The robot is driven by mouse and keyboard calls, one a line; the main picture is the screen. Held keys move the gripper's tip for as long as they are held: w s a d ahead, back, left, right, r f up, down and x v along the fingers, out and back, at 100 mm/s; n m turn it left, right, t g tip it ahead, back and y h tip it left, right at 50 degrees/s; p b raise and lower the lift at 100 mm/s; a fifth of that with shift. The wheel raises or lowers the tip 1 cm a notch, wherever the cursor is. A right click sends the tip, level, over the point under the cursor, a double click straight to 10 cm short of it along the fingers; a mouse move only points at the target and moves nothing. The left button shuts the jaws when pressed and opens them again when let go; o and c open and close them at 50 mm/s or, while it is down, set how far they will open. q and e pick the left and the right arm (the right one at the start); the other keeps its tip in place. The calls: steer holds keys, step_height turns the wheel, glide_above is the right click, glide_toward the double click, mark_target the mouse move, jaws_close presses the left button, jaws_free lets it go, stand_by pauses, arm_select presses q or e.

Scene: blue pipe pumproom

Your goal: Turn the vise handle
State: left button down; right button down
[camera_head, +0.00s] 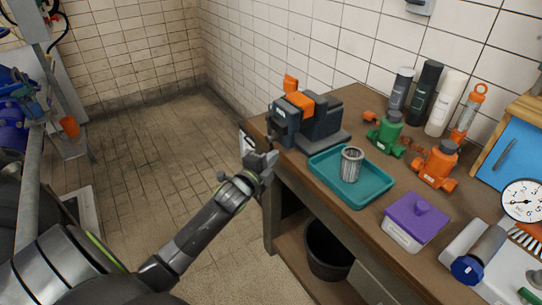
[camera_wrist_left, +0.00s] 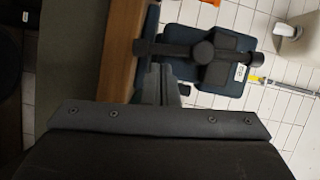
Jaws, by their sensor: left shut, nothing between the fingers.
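The dark blue-grey vise (camera_head: 322,120) with orange parts on top stands at the near left corner of the workbench. In the left wrist view, the vise's blue body (camera_wrist_left: 228,84) shows with a dark handle bar (camera_wrist_left: 165,48) across it, meeting a round hub. The handle is hard to make out in the head view. My left gripper (camera_head: 258,152) is just left of and below the vise, by the bench edge. Its fingers (camera_wrist_left: 160,82) are shut with nothing between them, close to the bar's left end; whether they touch it is unclear. My right gripper is not in view.
The wooden bench (camera_head: 369,210) runs along the tiled wall. A teal tray (camera_head: 330,180) with a metal cup lies beside the vise. Green (camera_head: 386,137) and orange (camera_head: 437,165) valves, bottles and a purple-lidded box (camera_head: 416,217) stand farther along. The floor left of the bench is free.

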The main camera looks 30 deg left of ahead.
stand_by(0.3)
arm_select(q)
steer(key=shift+a, duration=0.1)
steer(key=shift+w+a+f+m+b, duration=0.2)
steer(key=shift+w+a+m+b, duration=0.05)
steer(key=shift+a+m+b, duration=0.2)
